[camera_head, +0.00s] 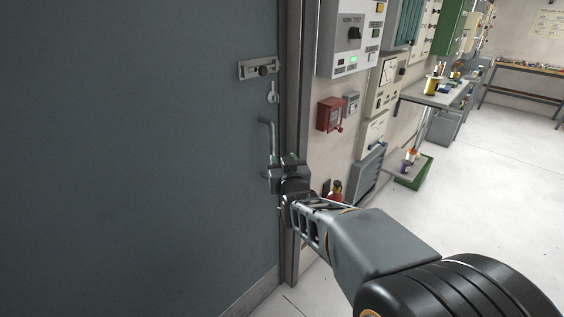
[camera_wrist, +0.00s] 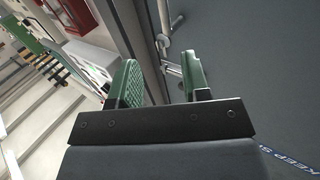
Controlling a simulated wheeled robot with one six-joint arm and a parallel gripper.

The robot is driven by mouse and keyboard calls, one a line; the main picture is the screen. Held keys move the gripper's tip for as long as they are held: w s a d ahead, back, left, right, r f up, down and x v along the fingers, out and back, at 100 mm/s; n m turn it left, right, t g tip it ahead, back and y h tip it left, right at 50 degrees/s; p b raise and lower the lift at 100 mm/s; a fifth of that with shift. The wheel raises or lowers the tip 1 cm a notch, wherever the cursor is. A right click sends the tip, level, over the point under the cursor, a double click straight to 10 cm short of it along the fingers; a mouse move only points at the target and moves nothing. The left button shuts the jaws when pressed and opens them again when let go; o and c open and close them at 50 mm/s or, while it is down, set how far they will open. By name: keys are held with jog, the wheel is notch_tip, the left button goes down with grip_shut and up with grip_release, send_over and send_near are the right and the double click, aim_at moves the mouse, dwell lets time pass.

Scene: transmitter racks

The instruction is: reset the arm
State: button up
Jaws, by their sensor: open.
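My arm reaches out from the lower right in the head view, with my gripper (camera_head: 290,163) close to the edge of a grey door and just below and right of its handle (camera_head: 268,137). In the wrist view my gripper (camera_wrist: 163,78) shows two green-padded fingers, spread apart, with nothing held between them. The door handle (camera_wrist: 172,68) appears beyond the gap between the fingers. I cannot tell whether a finger touches it.
The grey door (camera_head: 130,150) fills the left, with a slide bolt (camera_head: 260,68) above the handle. A red box (camera_head: 330,114) and a grey panel (camera_head: 352,40) are on the wall right of the frame. Workbenches (camera_head: 440,92) stand farther back. The floor (camera_head: 480,190) at right is clear.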

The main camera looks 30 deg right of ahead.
jog(key=shift+d, duration=0.1)
dwell(0.3)
jog(key=s+a+f+g+y, duration=0.3)
jog(key=s+f+g, duration=0.2)
jog(key=f+g, duration=0.4)
jog(key=s+a+r+n+g+p, duration=0.1)
jog(key=s+a+g+p, duration=0.1)
jog(key=s, duration=0.4)
jog(key=s+a+n+g+y+p, duration=0.1)
jog(key=s+a+n+g+p, duration=0.1)
jog(key=s+a, duration=0.3)
jog(key=shift+s+a+r+g+y, duration=0.3)
jog(key=shift+s+r+g, duration=0.1)
jog(key=shift+s, duration=0.05)
